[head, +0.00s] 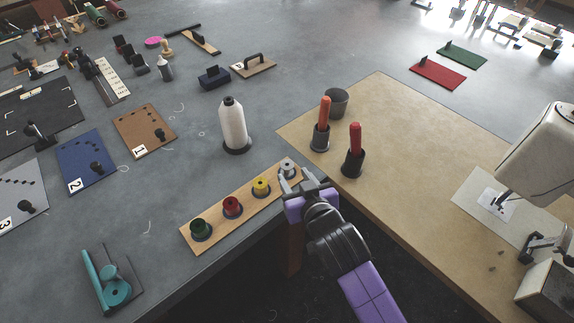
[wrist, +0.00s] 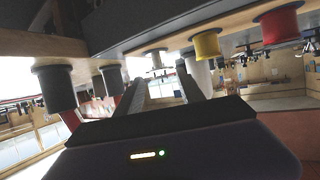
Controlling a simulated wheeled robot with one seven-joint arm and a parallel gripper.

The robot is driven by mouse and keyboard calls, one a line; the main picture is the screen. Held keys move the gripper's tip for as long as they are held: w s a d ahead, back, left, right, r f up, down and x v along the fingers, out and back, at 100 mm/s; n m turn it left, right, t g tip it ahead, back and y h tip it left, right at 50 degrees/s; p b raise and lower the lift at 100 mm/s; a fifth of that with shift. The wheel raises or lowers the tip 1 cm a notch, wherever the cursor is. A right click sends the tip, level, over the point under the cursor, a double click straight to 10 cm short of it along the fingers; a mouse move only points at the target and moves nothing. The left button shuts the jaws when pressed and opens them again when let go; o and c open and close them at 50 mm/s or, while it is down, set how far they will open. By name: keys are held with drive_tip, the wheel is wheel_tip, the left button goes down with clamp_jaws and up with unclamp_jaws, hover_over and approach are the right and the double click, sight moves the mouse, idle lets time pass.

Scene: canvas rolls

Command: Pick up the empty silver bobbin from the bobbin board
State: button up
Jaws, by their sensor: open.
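The silver bobbin (head: 287,169), bare of thread, stands at the right end of the wooden bobbin board (head: 213,222) in the head view. In the wrist view, which looks upside down, the silver bobbin (wrist: 158,60) shows just past my fingertips, roughly between them. My gripper (head: 294,177) is open and empty at that end of the board, its fingers pointing at the bobbin. It also shows in the wrist view (wrist: 160,82). Whether a finger touches the bobbin, I cannot tell.
Yellow (head: 261,187), red (head: 232,207) and green (head: 200,230) bobbins stand along the same board. A white thread cone (head: 232,125) stands behind it. Two red-handled tools in dark holders (head: 353,163) stand on the tan table to the right.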

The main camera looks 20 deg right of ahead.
sight(289, 170)
drive_tip(key=shift+x, duration=0.9)
drive_tip(key=shift+f+p+x, duration=0.2)
drive_tip(key=shift+p+x, duration=0.6)
drive_tip(key=shift+x, duration=2.05)
drive_tip(key=shift+s, duration=0.1)
drive_tip(key=shift+c, duration=0.5)
drive_tip(key=shift+d, duration=0.1)
clamp_jaws()
